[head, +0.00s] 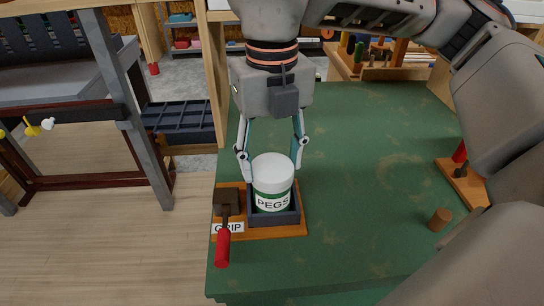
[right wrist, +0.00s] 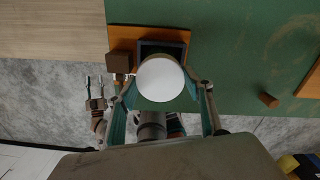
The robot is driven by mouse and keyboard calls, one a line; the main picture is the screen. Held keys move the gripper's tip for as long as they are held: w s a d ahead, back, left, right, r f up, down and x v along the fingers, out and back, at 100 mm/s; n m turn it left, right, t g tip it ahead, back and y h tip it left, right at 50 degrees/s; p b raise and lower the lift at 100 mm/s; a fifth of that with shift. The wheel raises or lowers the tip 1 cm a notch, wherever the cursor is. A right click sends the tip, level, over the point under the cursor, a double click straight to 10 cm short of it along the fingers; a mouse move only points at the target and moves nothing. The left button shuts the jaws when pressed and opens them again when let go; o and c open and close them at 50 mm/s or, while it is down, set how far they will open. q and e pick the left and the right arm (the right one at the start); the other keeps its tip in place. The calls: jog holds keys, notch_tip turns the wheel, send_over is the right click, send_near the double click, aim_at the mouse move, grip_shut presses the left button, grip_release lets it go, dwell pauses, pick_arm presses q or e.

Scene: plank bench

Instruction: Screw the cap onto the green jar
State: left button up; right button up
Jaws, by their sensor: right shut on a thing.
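The green jar (head: 272,201), labelled PEGS, stands upright in a dark square holder (head: 288,217) on an orange-brown board. The white cap (head: 272,169) is on top of the jar; whether its thread is engaged cannot be told. My right gripper (head: 271,163) points down from above, with its fingers shut on the cap from both sides. In the right wrist view the round cap top (right wrist: 160,80) sits between the fingers and hides most of the jar. My left gripper (right wrist: 95,79) shows there, empty, fingers apart, away from the jar.
A clamp lever with a red handle (head: 222,249) and a GRIP label (head: 228,228) is left of the holder. A peg rack stands at the back. The bench middle is clear.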

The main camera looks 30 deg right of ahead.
aim_at(272, 166)
jog(key=shift+f+m, duration=0.1)
jog(key=shift+m, duration=1.7)
jog(key=o, duration=1.2)
jog(key=shift+o, duration=0.2)
notch_tip(272, 166, up, 12)
